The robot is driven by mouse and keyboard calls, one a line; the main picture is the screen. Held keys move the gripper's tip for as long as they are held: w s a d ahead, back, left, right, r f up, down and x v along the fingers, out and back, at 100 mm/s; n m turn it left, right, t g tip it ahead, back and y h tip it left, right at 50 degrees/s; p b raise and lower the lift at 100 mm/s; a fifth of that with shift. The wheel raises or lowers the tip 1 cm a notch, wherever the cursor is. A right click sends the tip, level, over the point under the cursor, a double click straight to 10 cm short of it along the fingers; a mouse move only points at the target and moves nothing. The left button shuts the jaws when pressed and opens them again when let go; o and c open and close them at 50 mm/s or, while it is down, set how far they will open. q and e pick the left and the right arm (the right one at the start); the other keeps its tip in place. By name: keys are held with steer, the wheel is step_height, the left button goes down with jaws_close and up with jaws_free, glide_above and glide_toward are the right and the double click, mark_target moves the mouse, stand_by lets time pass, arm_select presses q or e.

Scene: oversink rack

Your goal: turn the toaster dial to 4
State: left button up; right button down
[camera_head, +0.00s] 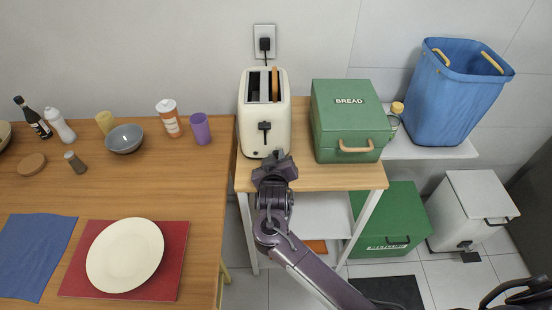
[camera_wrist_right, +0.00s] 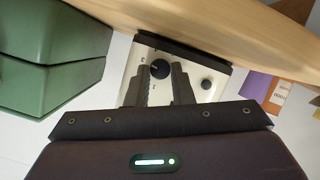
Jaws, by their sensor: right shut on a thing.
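The cream toaster (camera_head: 251,121) stands upright on the wooden top of a small shelf, with a black lever (camera_head: 264,128) on its front and a brown slice showing in one slot. My right gripper (camera_head: 274,163) is at the lower front of the toaster and hides the dial in the head view. In the right wrist view, the black dial (camera_wrist_right: 160,71) sits between the fingertips of my right gripper (camera_wrist_right: 159,76), which is shut on it. Small marks show around the dial, but I cannot read its setting. My left gripper is not in view.
A green bread box (camera_head: 334,115) stands close to the right of the toaster. The table (camera_head: 200,190) at left holds a plate, bowl and bottles. A blue bin (camera_head: 450,105) stands farther right.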

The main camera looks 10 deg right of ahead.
steer(key=m+y, duration=0.2)
steer(key=m, duration=0.1)
steer(key=shift+s+d+f, duration=0.1)
steer(key=shift+d, duration=0.1)
steer(key=m+y, duration=0.1)
steer(key=m, duration=0.1)
steer(key=m+t+y+b, duration=0.1)
steer(key=shift+d+m, duration=0.2)
steer(key=shift+m, duration=0.2)
stand_by(0.6)
steer(key=c, duration=1.3)
jaws_free()
steer(key=v, duration=0.7)
steer(key=shift+s, duration=0.4)
